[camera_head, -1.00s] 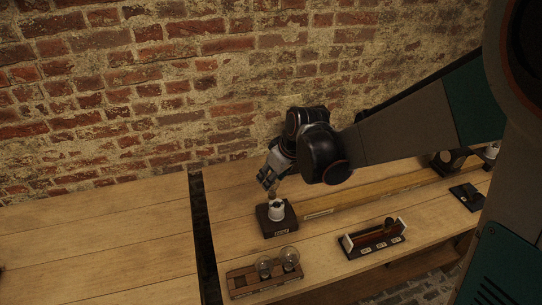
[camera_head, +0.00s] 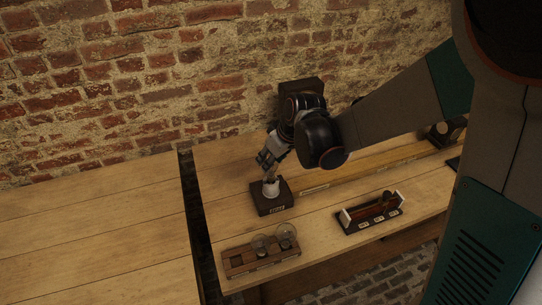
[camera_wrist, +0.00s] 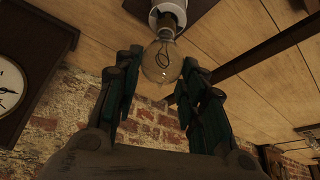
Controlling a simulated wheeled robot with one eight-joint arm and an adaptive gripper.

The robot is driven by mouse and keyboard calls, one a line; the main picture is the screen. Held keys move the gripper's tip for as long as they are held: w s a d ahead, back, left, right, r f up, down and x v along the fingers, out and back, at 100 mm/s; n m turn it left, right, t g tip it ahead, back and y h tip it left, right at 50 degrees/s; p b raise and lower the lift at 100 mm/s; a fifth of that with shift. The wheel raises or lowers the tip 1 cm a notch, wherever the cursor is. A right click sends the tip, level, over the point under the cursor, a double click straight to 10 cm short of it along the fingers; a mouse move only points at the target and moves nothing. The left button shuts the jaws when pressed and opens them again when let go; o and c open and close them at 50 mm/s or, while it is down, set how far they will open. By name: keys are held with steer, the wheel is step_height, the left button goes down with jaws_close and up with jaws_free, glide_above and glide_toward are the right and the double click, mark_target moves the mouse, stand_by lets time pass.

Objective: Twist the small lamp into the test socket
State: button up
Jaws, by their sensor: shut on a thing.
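The small lamp (camera_wrist: 161,63), a clear round bulb with a visible filament and a metal cap, sits between my fingers in the wrist view. My gripper (camera_wrist: 162,72) is shut on its glass. The lamp's cap is at the mouth of the white test socket (camera_wrist: 168,7), lined up with it; I cannot tell how deep it sits. In the head view the socket (camera_head: 271,189) stands on a dark wooden block (camera_head: 262,204) with a small label. My gripper (camera_head: 266,164) is right above it, and the lamp is mostly hidden there.
A wooden rack (camera_head: 236,265) with two clear bulbs stands at the bench's front edge. A dark tray with white ends (camera_head: 368,213) is to the right. A brick wall (camera_head: 120,90) is behind. A dark gap (camera_head: 198,230) splits the benches. A clock (camera_wrist: 14,88) shows in the wrist view.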

steer(key=shift+f+b, duration=1.2)
steer(key=shift+f, duration=0.05)
stand_by(1.2)
steer(key=m+h, duration=0.1)
steer(key=m, duration=0.2)
steer(key=shift+s+t, duration=0.1)
steer(key=shift+t, duration=0.3)
steer(key=shift+m+h+b, duration=0.35)
steer(key=shift+m+h, duration=0.35)
steer(key=shift+m, duration=1)
steer(key=shift+m+h, duration=0.5)
steer(key=shift+m, duration=0.7)
steer(key=m+h, duration=0.1)
steer(key=m, duration=0.3)
steer(key=shift+h+b, duration=0.3)
steer(key=shift+b, duration=0.1)
